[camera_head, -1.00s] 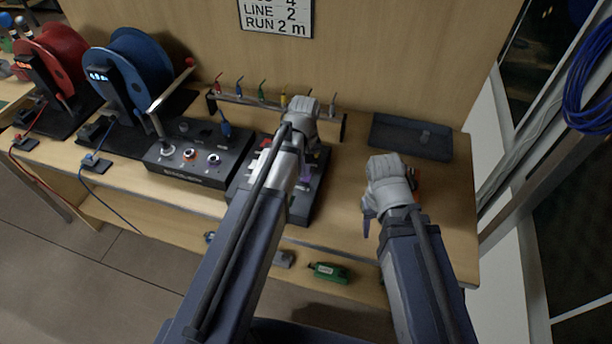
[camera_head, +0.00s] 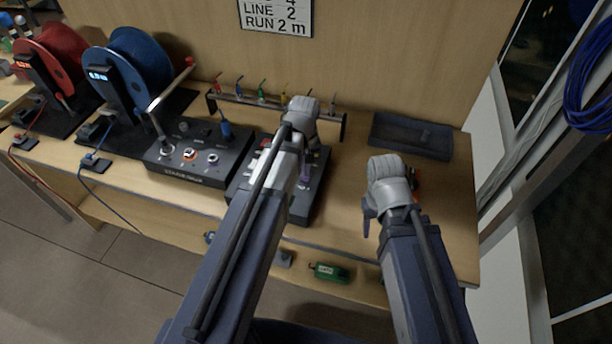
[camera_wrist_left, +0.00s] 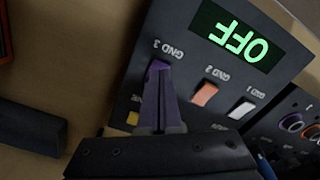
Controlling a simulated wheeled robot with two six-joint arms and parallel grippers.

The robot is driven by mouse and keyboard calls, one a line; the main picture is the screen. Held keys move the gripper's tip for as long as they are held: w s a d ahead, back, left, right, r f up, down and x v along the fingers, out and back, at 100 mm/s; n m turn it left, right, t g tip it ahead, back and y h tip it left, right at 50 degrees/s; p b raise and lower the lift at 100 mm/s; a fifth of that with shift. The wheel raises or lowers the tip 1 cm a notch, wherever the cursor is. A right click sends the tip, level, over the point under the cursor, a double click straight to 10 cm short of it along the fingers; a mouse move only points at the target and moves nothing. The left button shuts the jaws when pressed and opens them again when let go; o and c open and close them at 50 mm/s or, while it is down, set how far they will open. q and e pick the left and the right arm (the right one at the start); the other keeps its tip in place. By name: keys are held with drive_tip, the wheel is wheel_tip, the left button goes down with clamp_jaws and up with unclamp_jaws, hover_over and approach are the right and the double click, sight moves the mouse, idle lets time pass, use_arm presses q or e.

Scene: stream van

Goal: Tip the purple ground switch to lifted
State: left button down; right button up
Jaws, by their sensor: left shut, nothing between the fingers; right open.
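The purple ground switch (camera_wrist_left: 156,67) shows in the left wrist view beside the label GND 3 on the dark switch box (camera_wrist_left: 190,55). My left gripper (camera_wrist_left: 160,88) is shut and empty, its fingertips right at the purple switch and partly covering it. I cannot tell whether they touch, nor which way the switch is tipped. A green display (camera_wrist_left: 238,38) on the box reads OFF, upside down in this view. In the head view my left arm hides much of the box (camera_head: 300,212). My right gripper (camera_head: 368,214) is open and empty over the bench to the right.
Orange (camera_wrist_left: 205,93) and white (camera_wrist_left: 242,109) switches sit close beside the purple one. A control box with a lever (camera_head: 195,165) stands left of the switch box. A rack of small coloured tools (camera_head: 245,101) runs behind, and a dark tray (camera_head: 410,138) lies back right.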

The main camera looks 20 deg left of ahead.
use_arm(q)
drive_tip(key=shift+f+b, duration=0.75)
drive_tip(key=shift+f, duration=0.05)
use_arm(e)
drive_tip(key=shift+f, duration=0.75)
use_arm(q)
drive_tip(key=shift+r, duration=0.2)
use_arm(e)
drive_tip(key=shift+r, duration=0.2)
use_arm(q)
wheel_tip(320, 180, up, 7)
drive_tip(key=p, duration=0.7)
drive_tip(key=shift+f, duration=0.1)
use_arm(e)
wheel_tip(320, 180, up, 7)
drive_tip(key=shift+f, duration=0.15)
use_arm(q)
drive_tip(key=s+d+m+y, duration=0.1)
drive_tip(key=s+d+m, duration=0.8)
drive_tip(key=s, duration=0.5)
drive_tip(key=shift+s+d, duration=0.15)
drive_tip(key=shift+d, duration=0.6)
